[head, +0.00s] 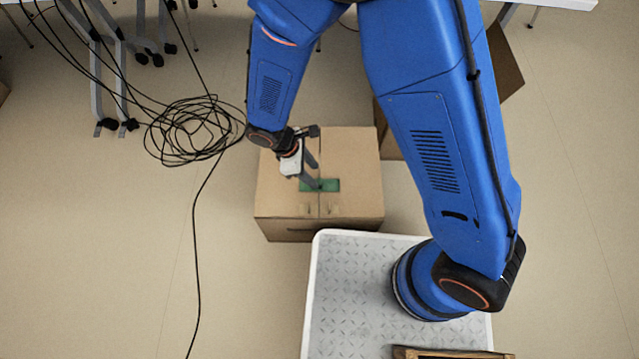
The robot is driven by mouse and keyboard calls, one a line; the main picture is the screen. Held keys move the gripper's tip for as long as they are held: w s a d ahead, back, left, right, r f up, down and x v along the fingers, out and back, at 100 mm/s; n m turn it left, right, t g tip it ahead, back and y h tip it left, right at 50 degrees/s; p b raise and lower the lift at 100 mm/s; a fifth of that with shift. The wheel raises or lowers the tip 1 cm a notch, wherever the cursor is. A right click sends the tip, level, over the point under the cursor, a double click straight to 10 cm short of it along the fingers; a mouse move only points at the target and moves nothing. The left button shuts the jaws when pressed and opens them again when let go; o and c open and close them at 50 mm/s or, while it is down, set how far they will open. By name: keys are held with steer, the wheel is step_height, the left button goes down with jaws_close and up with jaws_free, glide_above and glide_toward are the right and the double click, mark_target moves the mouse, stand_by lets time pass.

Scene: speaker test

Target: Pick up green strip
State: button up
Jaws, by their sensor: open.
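The green strip (331,185) lies flat on top of a closed cardboard box (285,203), near the middle of its lid. My gripper (311,181) is over the box lid with its fingers pointing down at the strip. The fingers are open and partly cover the strip's left part. I cannot tell whether the fingertips touch the strip.
A coil of black cable (190,130) lies on the floor left of the box. Another open cardboard box (505,65) stands behind, partly hidden by my arm. Table legs with castors (105,125) are at the upper left.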

mark_target(319, 181)
steer(key=shift+x, duration=2.25)
steer(key=shift+s, duration=0.1)
steer(key=c, duration=1.1)
